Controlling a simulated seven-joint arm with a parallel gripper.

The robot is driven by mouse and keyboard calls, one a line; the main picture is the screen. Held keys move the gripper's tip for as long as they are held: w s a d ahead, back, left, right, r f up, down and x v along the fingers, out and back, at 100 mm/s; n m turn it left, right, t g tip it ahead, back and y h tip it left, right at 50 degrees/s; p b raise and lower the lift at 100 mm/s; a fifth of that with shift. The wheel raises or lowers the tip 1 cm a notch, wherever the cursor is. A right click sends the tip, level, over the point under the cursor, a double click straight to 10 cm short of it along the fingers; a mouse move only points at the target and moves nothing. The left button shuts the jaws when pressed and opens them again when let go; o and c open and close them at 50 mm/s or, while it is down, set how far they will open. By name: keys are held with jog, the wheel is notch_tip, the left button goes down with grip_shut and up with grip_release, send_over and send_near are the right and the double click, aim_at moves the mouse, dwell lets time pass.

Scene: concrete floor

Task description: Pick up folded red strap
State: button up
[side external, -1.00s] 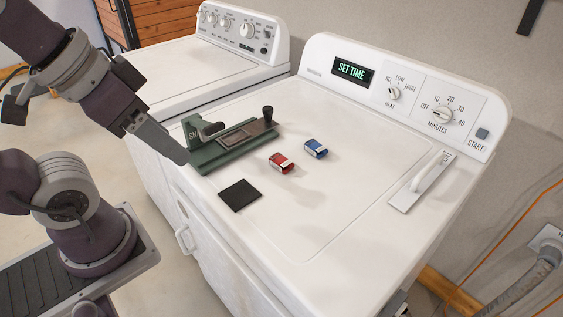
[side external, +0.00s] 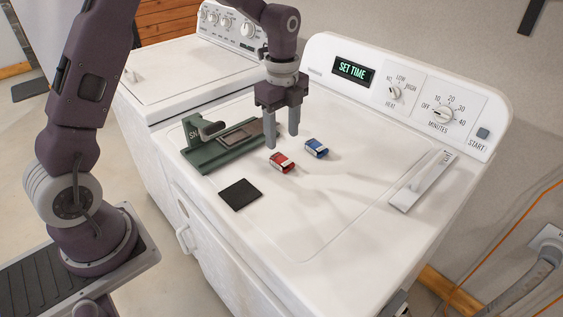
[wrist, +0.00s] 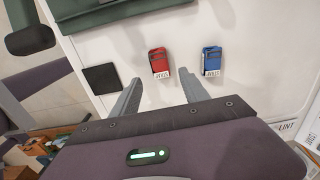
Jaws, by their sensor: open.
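The folded red strap (side external: 282,162) is a small red bundle with a pale band, lying on the white dryer top. It also shows in the wrist view (wrist: 158,60), ahead of the space between my fingers. My gripper (side external: 282,142) is open and empty, fingers pointing down, above and just behind the strap in the side view. It also shows in the wrist view (wrist: 162,88). A gap between the fingertips and the strap is hard to judge. A similar blue folded strap (side external: 316,148) lies to the right of the red one, apart from it; it also shows in the wrist view (wrist: 212,60).
A green device with a lever (side external: 222,150) stands left of the straps. A black square pad (side external: 240,194) lies in front of it. The dryer's control panel (side external: 410,95) rises behind. The front middle of the top is clear.

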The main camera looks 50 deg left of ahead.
aim_at(281, 159)
notch_tip(281, 159, down, 7)
jog(key=shift+a+f, duration=0.1)
jog(key=shift+a, duration=0.05)
grip_shut()
